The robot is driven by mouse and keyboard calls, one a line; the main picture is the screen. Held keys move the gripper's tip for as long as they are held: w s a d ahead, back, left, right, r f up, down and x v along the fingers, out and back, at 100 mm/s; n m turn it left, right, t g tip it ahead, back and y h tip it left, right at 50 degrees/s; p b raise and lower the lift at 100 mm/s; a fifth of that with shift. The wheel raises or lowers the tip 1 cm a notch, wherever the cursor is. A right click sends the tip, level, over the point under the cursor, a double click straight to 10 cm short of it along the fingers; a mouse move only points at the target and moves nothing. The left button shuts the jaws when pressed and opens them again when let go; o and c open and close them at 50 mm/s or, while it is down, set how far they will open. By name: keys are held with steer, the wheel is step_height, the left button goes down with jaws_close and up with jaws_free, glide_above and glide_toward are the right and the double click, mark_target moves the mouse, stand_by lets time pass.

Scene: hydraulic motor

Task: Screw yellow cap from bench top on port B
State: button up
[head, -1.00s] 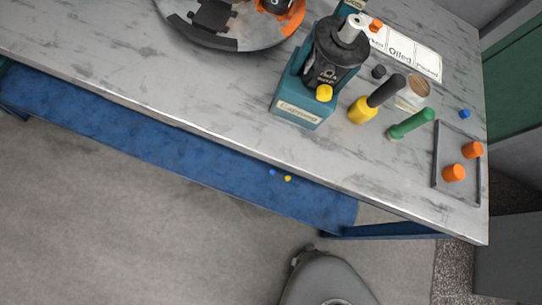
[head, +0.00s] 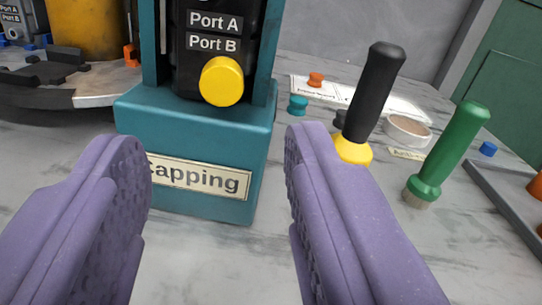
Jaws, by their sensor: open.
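The dark hydraulic motor (head: 215,70) stands upright in a teal fixture (head: 190,125) with a "Capping" label. Its face carries Port A and Port B labels. A round yellow cap (head: 222,81) sits on the motor face just below the Port B label; how firmly it is seated I cannot tell. My gripper (head: 215,145) is open and empty, with purple fingers spread in front of the fixture, one to each side of the label. The fingertips are lower than the yellow cap and apart from it. No loose yellow cap shows on the bench.
To the right stand a black-handled tool with a yellow collar (head: 370,100) and a green-handled tool (head: 450,150). Behind are a teal cap (head: 297,105), an orange cap (head: 316,79) and a round container (head: 408,130). A grey tray (head: 505,200) lies far right.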

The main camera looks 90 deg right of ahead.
mark_target(222, 88)
steer(key=shift+b+x, duration=0.45)
steer(key=shift+x, duration=2.9)
jaws_close()
steer(key=shift+f+m+b, duration=0.2)
steer(key=shift+m+b, duration=0.6)
steer(key=shift+m, duration=0.1)
steer(key=shift+r+m+b, duration=0.15)
steer(key=shift+m+b, duration=0.45)
steer(key=shift+m, duration=0.6)
steer(key=shift+c, duration=1.2)
jaws_free()
